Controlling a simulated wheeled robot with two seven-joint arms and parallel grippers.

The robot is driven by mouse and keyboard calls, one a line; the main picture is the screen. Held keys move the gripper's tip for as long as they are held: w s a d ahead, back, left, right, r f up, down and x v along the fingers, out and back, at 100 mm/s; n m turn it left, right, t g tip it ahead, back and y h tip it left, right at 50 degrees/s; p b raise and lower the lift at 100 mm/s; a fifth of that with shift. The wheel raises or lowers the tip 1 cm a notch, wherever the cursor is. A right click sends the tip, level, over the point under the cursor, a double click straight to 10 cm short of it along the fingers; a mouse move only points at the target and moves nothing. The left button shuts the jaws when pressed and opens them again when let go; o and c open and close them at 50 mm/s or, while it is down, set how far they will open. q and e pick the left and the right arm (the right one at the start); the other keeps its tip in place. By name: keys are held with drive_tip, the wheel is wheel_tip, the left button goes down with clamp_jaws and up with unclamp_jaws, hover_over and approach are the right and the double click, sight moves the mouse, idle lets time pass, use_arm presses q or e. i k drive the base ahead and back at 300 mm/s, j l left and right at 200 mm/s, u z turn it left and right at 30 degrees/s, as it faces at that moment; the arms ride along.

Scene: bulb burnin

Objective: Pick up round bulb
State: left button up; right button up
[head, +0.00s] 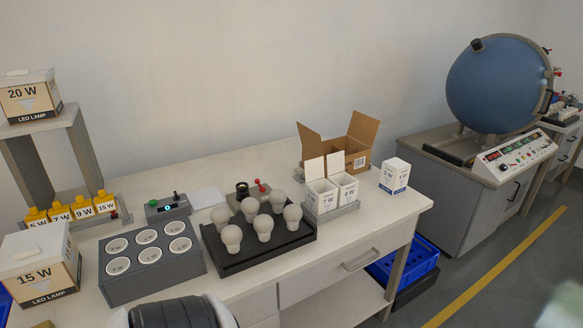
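Several white round bulbs stand upright in two rows on a black tray (270,251) on the workbench. In the front row are a left bulb (232,238), a middle bulb (263,226) and a right bulb (292,216). Behind them are a left bulb (220,217), a middle bulb (250,208) and a right bulb (278,200). All look much alike, with ribbed lower bodies and rounded tops. Neither of my grippers shows in the head view. A dark ribbed part at the bottom edge looks like part of my own arm.
A grey block (150,283) with round white sockets sits left of the tray. Open white cartons (320,196) and a brown box (359,142) stand to the right. A small tester (167,206) is behind. A LED lamp box (38,265) is at left.

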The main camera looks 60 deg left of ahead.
sight(293, 213)
drive_tip(key=i+j+u, duration=0.1)
drive_tip(key=u, duration=0.35)
drive_tip(key=i+u, duration=0.55)
drive_tip(key=u, duration=0.3)
